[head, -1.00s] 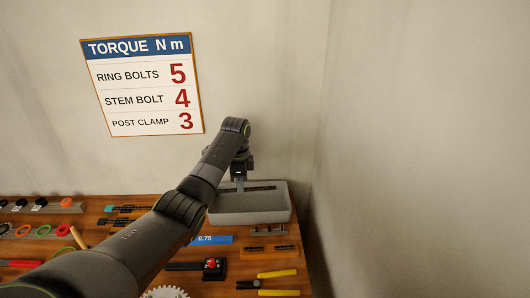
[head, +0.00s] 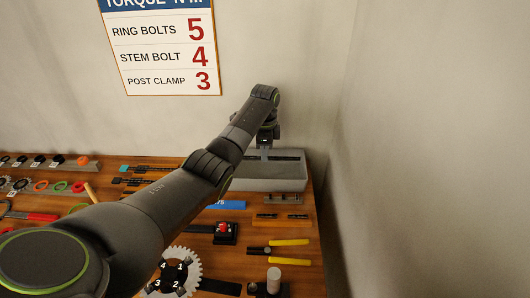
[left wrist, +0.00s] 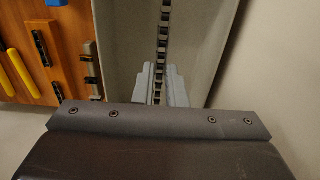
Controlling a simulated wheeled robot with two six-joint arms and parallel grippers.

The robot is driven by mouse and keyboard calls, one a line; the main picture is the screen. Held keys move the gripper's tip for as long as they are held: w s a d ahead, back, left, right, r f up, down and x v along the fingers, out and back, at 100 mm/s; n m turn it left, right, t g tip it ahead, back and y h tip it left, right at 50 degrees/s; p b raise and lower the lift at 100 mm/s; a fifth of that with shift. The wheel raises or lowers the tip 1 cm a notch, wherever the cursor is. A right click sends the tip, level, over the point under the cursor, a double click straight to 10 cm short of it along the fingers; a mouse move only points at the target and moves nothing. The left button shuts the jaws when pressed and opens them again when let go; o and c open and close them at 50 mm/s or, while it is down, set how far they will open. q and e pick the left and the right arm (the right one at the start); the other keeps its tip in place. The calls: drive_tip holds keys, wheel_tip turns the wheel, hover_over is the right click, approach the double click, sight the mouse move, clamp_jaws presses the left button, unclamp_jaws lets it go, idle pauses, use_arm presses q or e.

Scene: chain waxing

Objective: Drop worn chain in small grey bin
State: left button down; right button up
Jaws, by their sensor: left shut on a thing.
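The small grey bin (head: 268,184) stands at the back right corner of the bench by the wall. My left gripper (head: 265,153) reaches down over it. In the left wrist view the left gripper's fingers (left wrist: 162,88) are shut on the worn chain (left wrist: 163,38), a dark strip of links running away between them. The bin's grey interior (left wrist: 210,40) lies behind the chain. In the head view the chain (head: 286,158) shows as a thin dark line at the bin's opening. I cannot tell whether it touches the bin floor. My right gripper is out of view.
Yellow-handled pliers (head: 290,242), a white toothed disc (head: 190,262) and a blue label (head: 229,204) lie on the wooden bench in front of the bin. Racks of small parts line the back left. Walls close off the back and right.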

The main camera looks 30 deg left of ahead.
use_arm(q)
drive_tip(key=c, duration=1.4)
unclamp_jaws()
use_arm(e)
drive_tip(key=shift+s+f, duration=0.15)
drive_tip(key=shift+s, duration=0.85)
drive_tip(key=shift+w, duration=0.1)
use_arm(q)
drive_tip(key=shift+r, duration=0.15)
drive_tip(key=shift+r+p, duration=2.85)
drive_tip(key=shift+r, duration=5.7)
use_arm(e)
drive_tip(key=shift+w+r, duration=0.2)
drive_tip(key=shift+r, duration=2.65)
use_arm(q)
drive_tip(key=shift+f, duration=0.1)
